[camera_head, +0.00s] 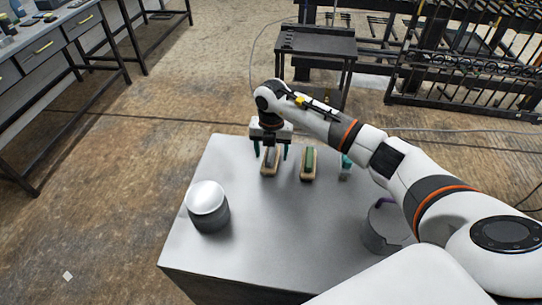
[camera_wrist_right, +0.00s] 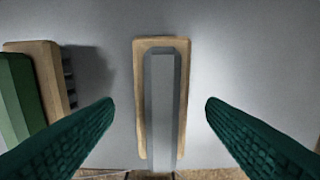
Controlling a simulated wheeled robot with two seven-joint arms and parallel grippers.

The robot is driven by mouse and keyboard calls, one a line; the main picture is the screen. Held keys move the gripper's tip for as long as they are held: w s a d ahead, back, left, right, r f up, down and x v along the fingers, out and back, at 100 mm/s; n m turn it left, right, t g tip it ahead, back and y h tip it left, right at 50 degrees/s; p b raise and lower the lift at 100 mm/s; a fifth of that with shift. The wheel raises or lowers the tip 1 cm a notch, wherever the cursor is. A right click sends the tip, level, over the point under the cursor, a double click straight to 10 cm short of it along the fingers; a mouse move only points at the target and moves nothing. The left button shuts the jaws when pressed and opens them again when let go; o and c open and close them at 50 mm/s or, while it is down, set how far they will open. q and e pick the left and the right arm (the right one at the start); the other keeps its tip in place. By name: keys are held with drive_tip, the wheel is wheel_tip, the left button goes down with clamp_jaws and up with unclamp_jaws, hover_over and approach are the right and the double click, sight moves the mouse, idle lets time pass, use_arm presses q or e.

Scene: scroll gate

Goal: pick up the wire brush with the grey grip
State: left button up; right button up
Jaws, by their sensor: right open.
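The wire brush with the grey grip (camera_head: 269,161) lies on the light grey table (camera_head: 268,218) near its far edge. In the right wrist view this brush (camera_wrist_right: 162,100) shows a tan wooden body with a grey bar along its middle. My right gripper (camera_head: 270,152) is above it, with its teal fingers open. In the wrist view the fingers (camera_wrist_right: 158,106) stand one on each side of the brush, apart from it. A brush with a green grip (camera_head: 308,163) lies just right of it, and it also shows at the wrist view's left edge (camera_wrist_right: 18,95). My left gripper is not in view.
A dark grey canister with a whitish top (camera_head: 208,206) stands at the table's left. A teal object (camera_head: 346,168) sits right of the brushes, partly behind my arm. A grey container (camera_head: 380,230) stands at the right. The table's middle is clear.

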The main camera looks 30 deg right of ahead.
sight(271, 152)
drive_tip(key=shift+f, duration=1.45)
drive_tip(key=c, duration=1.1)
drive_tip(key=shift+w, duration=0.1)
drive_tip(key=shift+c, duration=0.2)
wheel_tip(271, 152, up, 10)
drive_tip(key=shift+r+b, duration=0.1)
drive_tip(key=shift+b, duration=0.9)
drive_tip(key=o, duration=0.4)
drive_tip(key=shift+c, duration=1.1)
